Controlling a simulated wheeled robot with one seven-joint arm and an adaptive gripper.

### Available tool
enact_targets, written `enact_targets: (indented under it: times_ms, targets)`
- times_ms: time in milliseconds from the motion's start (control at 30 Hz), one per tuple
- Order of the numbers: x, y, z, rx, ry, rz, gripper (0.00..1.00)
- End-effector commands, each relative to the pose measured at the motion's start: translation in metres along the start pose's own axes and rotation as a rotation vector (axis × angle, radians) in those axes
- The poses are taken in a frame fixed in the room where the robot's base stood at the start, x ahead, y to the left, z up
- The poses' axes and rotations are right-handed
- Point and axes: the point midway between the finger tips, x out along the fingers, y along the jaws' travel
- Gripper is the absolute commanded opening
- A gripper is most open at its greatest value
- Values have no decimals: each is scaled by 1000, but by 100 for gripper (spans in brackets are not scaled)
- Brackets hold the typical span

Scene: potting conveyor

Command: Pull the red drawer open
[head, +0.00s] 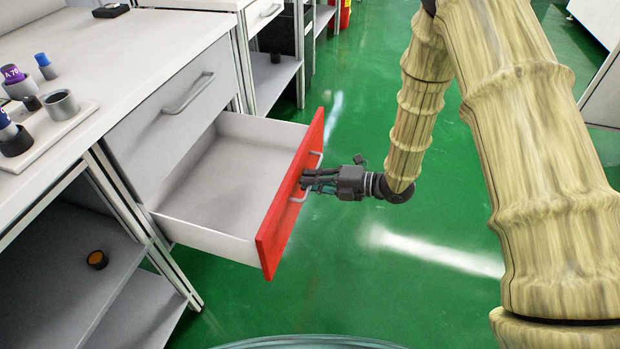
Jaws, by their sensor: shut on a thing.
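The red drawer (290,205) stands well out from the white cabinet, below a closed grey drawer. Its red front faces right, and its inside (225,180) is pale grey and looks empty. A light metal bar handle (299,198) is on the red front. My gripper (306,182) comes from the right and is shut on this handle. The fingers hide the middle of the handle.
A closed grey drawer (160,125) with a bar handle sits above. The white worktop (130,60) holds a tray with several small containers (62,104). An open shelf with an orange-topped item (97,259) is at lower left. The green floor (350,290) to the right is clear.

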Motion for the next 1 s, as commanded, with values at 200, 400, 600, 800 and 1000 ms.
enact_targets:
  times_ms: [200, 400, 600, 800, 1000]
  targets:
    - [0, -1, -1, 1, 2, -1, 15]
    - [0, -1, 0, 1, 0, -1, 31]
    - [-1, 0, 0, 1, -1, -1, 31]
    - [-16, -1, 1, 0, -4, -2, 31]
    - [-50, -1, 0, 2, -3, -1, 31]
